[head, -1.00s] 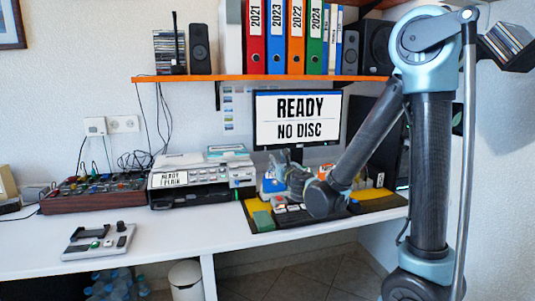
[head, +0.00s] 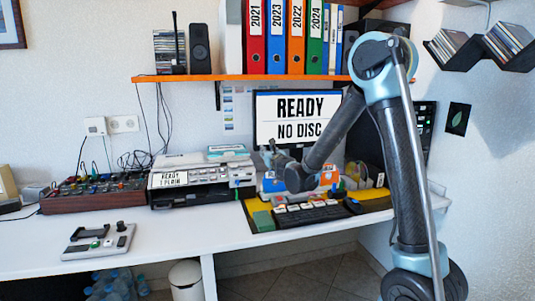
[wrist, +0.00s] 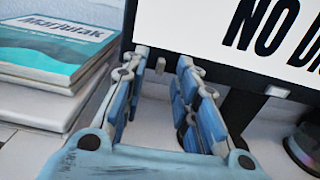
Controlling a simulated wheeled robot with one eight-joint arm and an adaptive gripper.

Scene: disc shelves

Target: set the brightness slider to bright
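The monitor (head: 297,115) reads "READY NO DISC" and stands at the back of the desk. I cannot make out a labelled brightness slider or its setting. In the wrist view, a small grey piece (wrist: 160,65) shows between the fingertips at the monitor's lower edge; I cannot tell what it is. My gripper (head: 268,150) is in front of the monitor's lower left corner. In the wrist view, my gripper (wrist: 162,58) has its blue fingers apart, with nothing held. I cannot tell whether it touches anything.
Books (wrist: 65,50) lie left of my gripper, on the disc machine (head: 200,180). A mixer (head: 95,192) and a small control panel (head: 100,242) are further left. A keyboard (head: 310,214) lies below my arm. An orange shelf (head: 250,77) runs above.

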